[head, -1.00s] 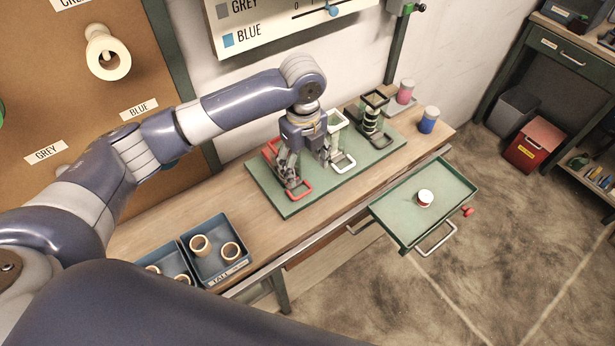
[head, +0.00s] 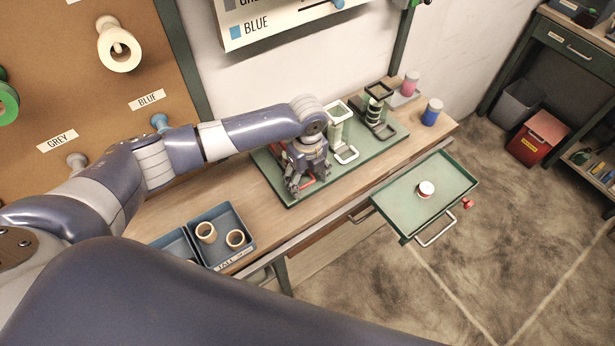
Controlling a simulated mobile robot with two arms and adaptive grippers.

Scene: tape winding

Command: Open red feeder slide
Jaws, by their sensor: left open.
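The red feeder stands at the left end of the green board (head: 399,134). My left gripper (head: 309,185) covers most of it; only bits of its red slide (head: 308,178) show between and behind the fingers. The gripper is open and points down over the front part of the red slide. I cannot tell whether the fingers touch it. The white feeder (head: 337,122) and the black feeder (head: 375,110) stand to the right on the same board, each with a loop handle at the front. My right gripper is not in view.
Blue bins (head: 222,222) with tan rings sit at the bench's left. A blue spool (head: 432,112) stands at the right. A pegboard (head: 100,120) is behind my arm.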

